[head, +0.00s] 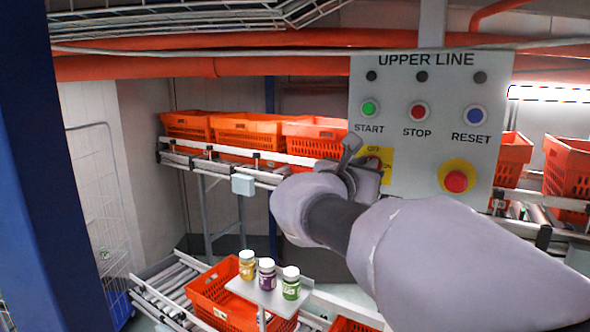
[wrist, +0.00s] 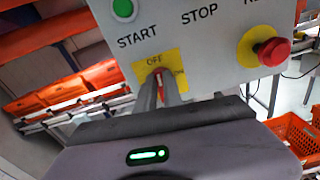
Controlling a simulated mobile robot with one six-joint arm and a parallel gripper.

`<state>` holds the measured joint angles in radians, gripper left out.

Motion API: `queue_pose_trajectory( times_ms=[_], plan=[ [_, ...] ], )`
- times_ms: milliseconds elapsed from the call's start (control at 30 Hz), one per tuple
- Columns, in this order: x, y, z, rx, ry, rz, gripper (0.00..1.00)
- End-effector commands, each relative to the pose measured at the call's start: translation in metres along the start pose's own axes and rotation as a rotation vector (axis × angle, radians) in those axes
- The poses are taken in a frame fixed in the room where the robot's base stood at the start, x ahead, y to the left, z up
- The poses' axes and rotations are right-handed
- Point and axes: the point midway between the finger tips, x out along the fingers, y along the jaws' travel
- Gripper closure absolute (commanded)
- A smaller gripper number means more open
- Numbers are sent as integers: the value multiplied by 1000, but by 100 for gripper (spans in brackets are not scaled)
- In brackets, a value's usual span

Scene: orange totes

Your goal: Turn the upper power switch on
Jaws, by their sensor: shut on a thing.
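The upper power switch (wrist: 158,78) is a small red knob on a yellow plate marked OFF and ON, on the grey UPPER LINE control panel (head: 419,160). The yellow plate (head: 387,153) sits under the START button in the head view. My gripper (wrist: 160,89) is at the knob, its two fingers shut on it from either side. The fingers cover much of the knob, so I cannot tell its exact setting. In the head view my gripper (head: 354,148) and arm partly cover the plate.
The panel has a green START button (head: 369,108), a red STOP button (head: 418,111), a blue RESET button (head: 475,116) and a red emergency button (head: 456,181) close to my arm. Orange totes (head: 246,132) stand on conveyors behind. Three jars stand on a small shelf (head: 262,297) below.

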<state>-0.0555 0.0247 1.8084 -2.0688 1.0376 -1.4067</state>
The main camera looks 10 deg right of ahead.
Motion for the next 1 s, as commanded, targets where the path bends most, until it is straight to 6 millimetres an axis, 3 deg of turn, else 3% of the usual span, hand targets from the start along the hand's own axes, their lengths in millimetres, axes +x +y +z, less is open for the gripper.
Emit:
queue_pose_trajectory(
  times_ms=[1000],
  plan=[
    [0, -10, -10, 938, -1, 0, 100]
  ],
)
